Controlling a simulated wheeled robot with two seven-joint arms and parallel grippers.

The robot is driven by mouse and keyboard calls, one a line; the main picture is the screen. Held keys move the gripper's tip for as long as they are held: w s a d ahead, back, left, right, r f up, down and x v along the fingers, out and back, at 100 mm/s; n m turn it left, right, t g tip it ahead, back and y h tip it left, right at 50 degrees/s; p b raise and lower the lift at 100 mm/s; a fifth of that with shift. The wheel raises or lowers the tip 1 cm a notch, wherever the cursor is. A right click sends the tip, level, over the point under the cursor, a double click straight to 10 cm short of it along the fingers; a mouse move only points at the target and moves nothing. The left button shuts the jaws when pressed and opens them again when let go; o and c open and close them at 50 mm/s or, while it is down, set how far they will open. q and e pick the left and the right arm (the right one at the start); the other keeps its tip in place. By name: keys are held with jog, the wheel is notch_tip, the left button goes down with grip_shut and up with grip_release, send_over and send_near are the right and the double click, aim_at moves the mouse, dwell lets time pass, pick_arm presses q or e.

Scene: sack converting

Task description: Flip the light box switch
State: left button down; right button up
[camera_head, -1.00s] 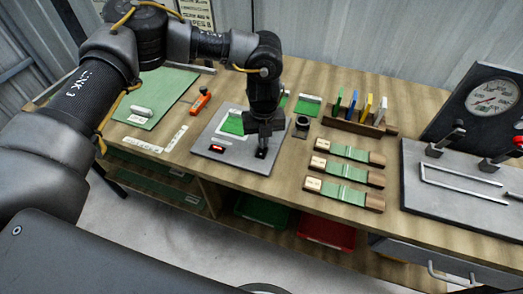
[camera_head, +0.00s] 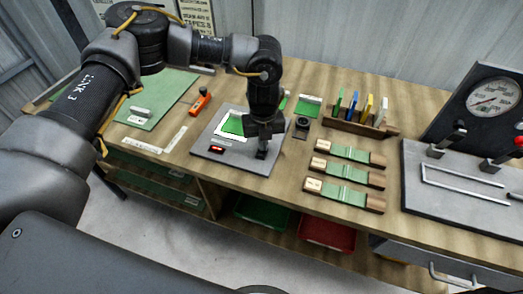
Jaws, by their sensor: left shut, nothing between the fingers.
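The light box (camera_head: 251,161) is a flat grey panel on the wooden bench. It has a lit white window with a green piece (camera_head: 233,125) on it. A small red-lit rocker or indicator (camera_head: 217,149) sits near its front left edge. My left gripper (camera_head: 262,153) points down over the front right part of the box, with its fingers shut and empty. The fingertips are at or close to a small dark switch there, which they mostly hide; I cannot tell if they touch it. My right gripper does not show.
An orange tool (camera_head: 200,101) and a green mat (camera_head: 158,108) lie to the left. Several green strips with wooden ends (camera_head: 342,172), a card rack (camera_head: 355,126) and a gauge press (camera_head: 450,187) are further right.

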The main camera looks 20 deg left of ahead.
pick_arm(q)
jog(key=shift+r+p, duration=2.35)
jog(key=shift+r, duration=1.1)
